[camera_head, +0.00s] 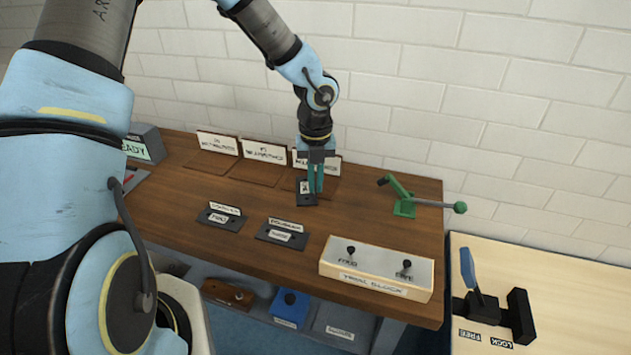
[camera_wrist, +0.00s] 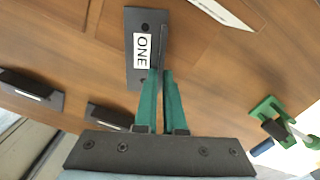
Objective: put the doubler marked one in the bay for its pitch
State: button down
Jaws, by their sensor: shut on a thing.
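The doubler marked ONE (camera_wrist: 135,65) is a dark flat plate with a white label and an upright fin. In the head view the doubler (camera_head: 307,200) is at the front of the right-hand bay. My gripper (camera_head: 316,188) has its green fingers closed on the fin; the wrist view shows the gripper (camera_wrist: 160,78) too. I cannot tell whether the plate touches the wood or hangs just above it. Three brown bays stand in a row with white signs: left (camera_head: 207,162), middle (camera_head: 256,173) and right (camera_head: 328,190). The right sign is partly hidden by my arm.
Two dark labelled plates (camera_head: 219,216) (camera_head: 264,236) lie nearer the front. Bare table lies between the plates and the clamp.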

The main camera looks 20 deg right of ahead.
jog(key=shift+f, duration=0.15)
jog(key=c, duration=1)
grip_release()
notch_tip(320, 180, up, 12)
jog(key=shift+r, duration=0.2)
jog(key=s+a+r+m+t, duration=0.1)
jog(key=a+m, duration=3.1)
jog(key=shift+r+m+t, duration=0.15)
jog(key=shift+m+t, duration=0.15)
jog(key=shift+m, duration=0.1)
